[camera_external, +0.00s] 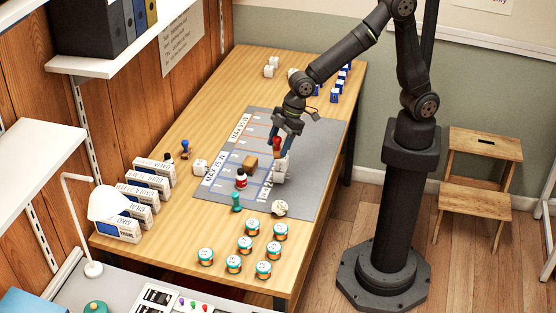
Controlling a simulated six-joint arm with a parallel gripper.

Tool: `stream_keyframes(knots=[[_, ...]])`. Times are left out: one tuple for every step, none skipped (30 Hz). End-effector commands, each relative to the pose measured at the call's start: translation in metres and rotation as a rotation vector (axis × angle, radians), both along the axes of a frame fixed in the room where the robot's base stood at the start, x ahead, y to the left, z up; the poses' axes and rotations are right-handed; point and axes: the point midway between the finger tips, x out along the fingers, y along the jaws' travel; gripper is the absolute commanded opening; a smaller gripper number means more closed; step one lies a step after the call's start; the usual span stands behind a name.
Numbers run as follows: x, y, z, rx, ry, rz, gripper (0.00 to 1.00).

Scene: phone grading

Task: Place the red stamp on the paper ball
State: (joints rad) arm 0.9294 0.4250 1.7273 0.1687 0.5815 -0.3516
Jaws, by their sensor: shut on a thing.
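The red stamp (277,143) is between the fingers of my gripper (283,144), which is shut on it. The stamp is upright over the right part of the grey mat (312,158). A white blocky thing (281,168) is just below the stamp; I cannot tell whether they touch. A whitish, round, crumpled thing that looks like the paper ball (279,208) lies at the mat's front edge, nearer the camera than my gripper. The stamp's lower end is partly hidden by the fingers.
On the mat are a brown block (251,165) and a red, white and black item (241,179). A teal stamp (236,201) stands at its front edge. Several teal-and-orange jars (252,228) stand in front. White boxes (135,205) line the left edge. A blue stamp (185,149) stands behind them.

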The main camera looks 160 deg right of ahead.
Motion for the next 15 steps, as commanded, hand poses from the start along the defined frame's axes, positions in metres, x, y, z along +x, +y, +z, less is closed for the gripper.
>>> stream_keyframes(knots=[[0.008,0.004,-0.006,0.003,0.003,0.004,0.33],[0.013,0.006,-0.01,0.003,0.003,0.007,0.33],[0.022,0.009,-0.015,0.003,0.003,0.007,0.33],[0.028,0.012,-0.019,0.003,0.004,0.007,0.33],[0.035,0.014,-0.024,0.004,0.005,0.008,0.33],[0.044,0.017,-0.029,0.002,0.003,0.008,0.33],[0.051,0.019,-0.034,0.003,0.004,0.007,0.33],[0.057,0.021,-0.038,0.002,0.003,0.008,0.33],[0.066,0.025,-0.043,0.002,0.003,0.008,0.33],[0.072,0.026,-0.047,0.003,0.003,0.006,0.33],[0.077,0.028,-0.05,0.002,0.003,0.006,0.33],[0.084,0.03,-0.055,0.002,0.003,0.005,0.33],[0.088,0.032,-0.057,0.002,0.002,0.004,0.33],[0.093,0.033,-0.059,0.002,0.001,0.004,0.33],[0.097,0.034,-0.062,0.001,0.002,0.004,0.33]])
